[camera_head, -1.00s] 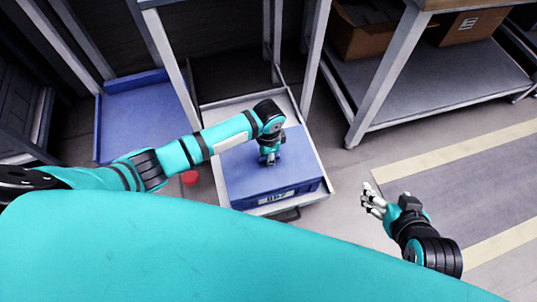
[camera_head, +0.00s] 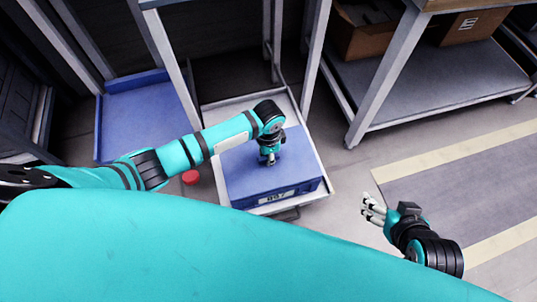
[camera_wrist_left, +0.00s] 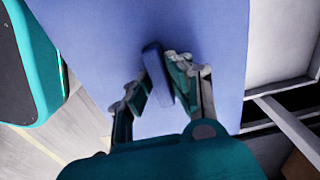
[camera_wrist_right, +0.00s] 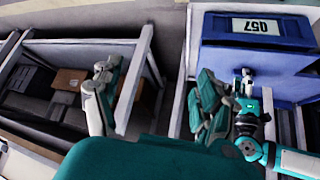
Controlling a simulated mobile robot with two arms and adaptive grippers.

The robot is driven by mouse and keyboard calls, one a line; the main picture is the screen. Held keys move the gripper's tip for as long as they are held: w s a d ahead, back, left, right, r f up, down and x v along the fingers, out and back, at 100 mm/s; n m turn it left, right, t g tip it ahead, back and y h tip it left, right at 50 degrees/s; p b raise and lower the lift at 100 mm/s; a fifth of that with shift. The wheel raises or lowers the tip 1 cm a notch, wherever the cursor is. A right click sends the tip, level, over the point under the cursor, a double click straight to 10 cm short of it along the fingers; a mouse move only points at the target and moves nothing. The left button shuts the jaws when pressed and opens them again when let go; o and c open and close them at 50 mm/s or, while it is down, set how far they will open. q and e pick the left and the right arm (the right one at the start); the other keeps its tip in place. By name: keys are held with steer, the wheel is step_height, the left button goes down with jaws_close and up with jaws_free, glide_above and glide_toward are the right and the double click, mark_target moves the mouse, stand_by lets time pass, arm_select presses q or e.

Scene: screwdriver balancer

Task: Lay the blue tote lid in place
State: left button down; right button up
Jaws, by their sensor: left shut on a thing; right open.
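The blue lid (camera_head: 240,170) lies flat over the blue tote (camera_head: 290,196), whose front carries a white label. In the right wrist view the tote (camera_wrist_right: 215,28) shows its label, and the lid (camera_wrist_right: 285,63) covers its top. I cannot tell whether the lid is fully seated. My left gripper (camera_head: 269,159) is over the lid's middle. In the left wrist view the left gripper (camera_wrist_left: 157,92) is shut on the lid's raised blue handle (camera_wrist_left: 155,66). My right gripper (camera_head: 371,210) is open and empty, to the right of the tote and apart from it.
The tote stands on a pale tray-like base (camera_head: 313,158) between grey table legs. A blue-floored tray (camera_head: 145,118) is at the left. A red round object (camera_head: 190,177) lies near my left arm. A shelf with cardboard boxes (camera_head: 365,38) is at the back right. Floor at the right is clear.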

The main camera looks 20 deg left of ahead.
steer(key=shift+s+d, duration=0.1)
steer(key=shift+s+d+f, duration=0.1)
steer(key=shift+s+f, duration=0.05)
steer(key=shift+s, duration=0.05)
steer(key=shift+s+d+f+g, duration=0.1)
steer(key=shift+s+f+g, duration=0.05)
steer(key=shift+s+g, duration=0.25)
stand_by(0.6)
arm_select(q)
steer(key=shift+f, duration=0.5)
steer(key=shift+f, duration=0.35)
arm_select(e)
steer(key=shift+s+d+f+g, duration=0.2)
steer(key=shift+s+f+g, duration=0.1)
steer(key=shift+s, duration=0.2)
stand_by(0.8)
